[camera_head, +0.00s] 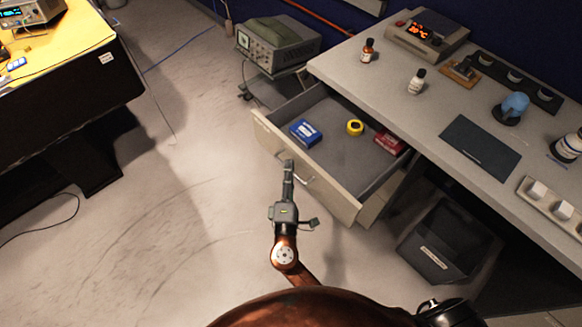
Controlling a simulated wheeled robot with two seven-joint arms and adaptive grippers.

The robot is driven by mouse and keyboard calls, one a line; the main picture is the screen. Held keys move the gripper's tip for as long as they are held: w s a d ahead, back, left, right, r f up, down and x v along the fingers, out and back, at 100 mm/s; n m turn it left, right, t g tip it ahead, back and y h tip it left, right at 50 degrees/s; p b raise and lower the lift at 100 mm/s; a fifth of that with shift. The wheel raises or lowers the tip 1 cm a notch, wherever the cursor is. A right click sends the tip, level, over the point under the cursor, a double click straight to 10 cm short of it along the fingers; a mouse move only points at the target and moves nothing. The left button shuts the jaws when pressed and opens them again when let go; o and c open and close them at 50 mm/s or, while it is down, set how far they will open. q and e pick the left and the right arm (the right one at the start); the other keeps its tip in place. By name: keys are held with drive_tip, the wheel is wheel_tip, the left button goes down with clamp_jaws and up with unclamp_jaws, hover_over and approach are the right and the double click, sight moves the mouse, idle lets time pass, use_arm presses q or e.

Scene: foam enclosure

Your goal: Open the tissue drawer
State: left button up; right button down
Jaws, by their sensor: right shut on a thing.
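The drawer (345,148) under the grey worktop stands pulled out, and its inside shows. In it lie a blue box (305,131), a yellow roll (355,127) and a red box (389,142). My right gripper (288,168) is at the outer face of the drawer front (270,142), by the handle (322,187). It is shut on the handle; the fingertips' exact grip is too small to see. My left gripper is not in view.
The worktop (350,68) holds bottles, a heater with a red display (427,34), a dark mat (480,145) and a blue bulb (514,106). A black bin (450,240) stands below the worktop. An oscilloscope (277,45) stands behind the drawer.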

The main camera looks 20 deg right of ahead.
drive_tip(key=c, duration=2.1)
unclamp_jaws()
drive_tip(key=shift+s, duration=0.1)
drive_tip(key=v, duration=1.1)
drive_tip(key=shift+s+a, duration=0.2)
drive_tip(key=shift+s, duration=0.15)
drive_tip(key=shift+f, duration=0.1)
